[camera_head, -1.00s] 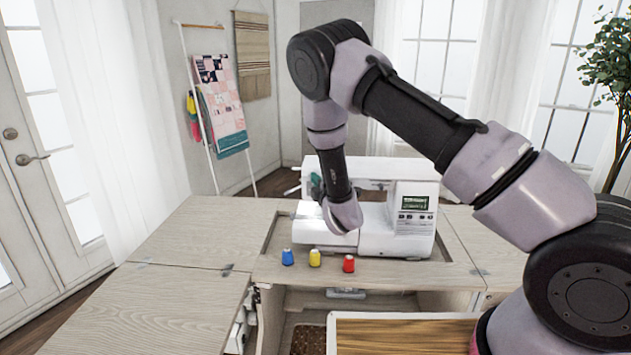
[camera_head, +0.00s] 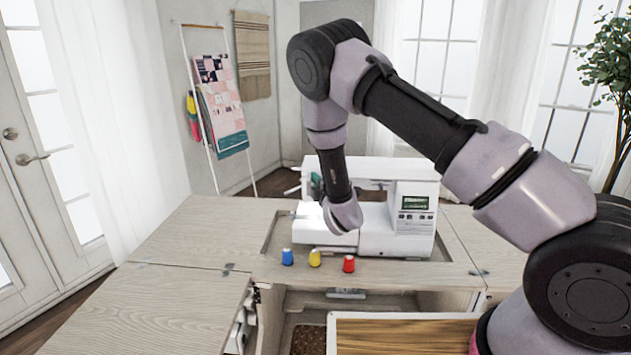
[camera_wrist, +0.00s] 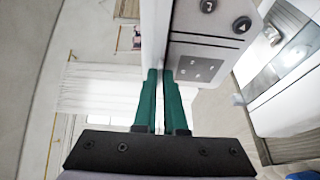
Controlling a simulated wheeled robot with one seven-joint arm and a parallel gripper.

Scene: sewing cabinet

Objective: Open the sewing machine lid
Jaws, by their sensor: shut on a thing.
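The white sewing machine (camera_head: 375,225) sits in the recess of the cabinet top in the head view. My gripper's green fingers show in the head view (camera_head: 316,184) at the machine's left end, partly hidden by my wrist. In the wrist view my gripper (camera_wrist: 160,74) has its two green fingers close together, shut on a thin white edge (camera_wrist: 155,35) that looks like the sewing machine lid. The machine's grey panel with round buttons (camera_wrist: 208,22) is beside the fingers. The exact grip is hidden between the fingers.
Blue (camera_head: 287,257), yellow (camera_head: 314,258) and red (camera_head: 349,264) spools stand on the cabinet's front strip (camera_head: 400,271), before the machine. A wooden-topped panel (camera_head: 400,335) is at the front. The left leaf (camera_head: 180,235) is clear. My arm crosses above the machine's right side.

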